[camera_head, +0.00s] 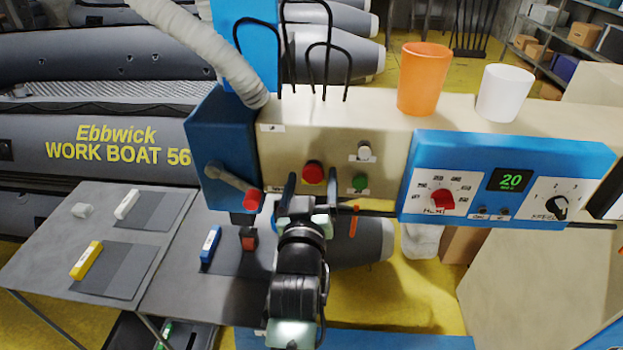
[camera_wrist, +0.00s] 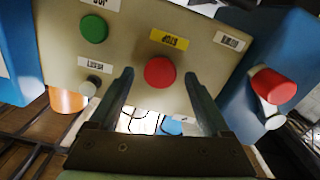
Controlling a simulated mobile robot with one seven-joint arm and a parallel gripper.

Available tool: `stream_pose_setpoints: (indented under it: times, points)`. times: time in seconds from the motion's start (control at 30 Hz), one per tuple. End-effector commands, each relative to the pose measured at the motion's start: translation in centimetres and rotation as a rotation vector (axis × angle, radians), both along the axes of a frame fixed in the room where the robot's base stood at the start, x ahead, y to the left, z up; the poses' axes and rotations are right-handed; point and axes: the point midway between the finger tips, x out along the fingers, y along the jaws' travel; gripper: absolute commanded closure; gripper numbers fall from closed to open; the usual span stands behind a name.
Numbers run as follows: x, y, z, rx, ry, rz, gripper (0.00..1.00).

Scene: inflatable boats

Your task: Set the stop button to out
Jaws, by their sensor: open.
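The stop button is a round red mushroom button (camera_head: 313,173) on the front of the beige control box (camera_head: 285,150). In the wrist view the red button (camera_wrist: 160,71) is near the middle, beside a yellow label (camera_wrist: 170,39). My gripper (camera_head: 312,184) is in front of the panel, just below the button in the head view. Its two fingers (camera_wrist: 158,76) are apart, one on each side of the button in the wrist view, with nothing held. I cannot tell whether they touch it, or whether the button is in or out.
A green button (camera_head: 360,183) and a pale knob (camera_head: 364,151) sit right of the red button. A red-ended lever (camera_head: 252,199) is at left. A blue dial unit (camera_head: 505,180) is at right; an orange cup (camera_head: 423,78) and white cup (camera_head: 505,92) stand on top.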

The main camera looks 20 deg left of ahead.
Motion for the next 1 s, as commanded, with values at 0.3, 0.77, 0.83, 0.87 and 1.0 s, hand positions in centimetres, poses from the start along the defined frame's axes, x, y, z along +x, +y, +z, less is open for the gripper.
stream_pose_setpoints:
  times: [0.3, 0.77, 0.83, 0.87, 1.0]
  points:
    - [-0.02, -0.01, -0.01, 0.0, 0.0, 0.0, 0.48]
    - [-0.03, 0.0, 0.0, -0.001, 0.0, 0.0, 1.0]
    - [-0.03, 0.0, 0.0, -0.001, 0.0, 0.0, 1.0]
    - [-0.03, 0.0, 0.0, -0.001, 0.0, 0.0, 1.0]
    - [-0.32, -0.12, -0.16, -0.002, -0.001, 0.0, 1.0]
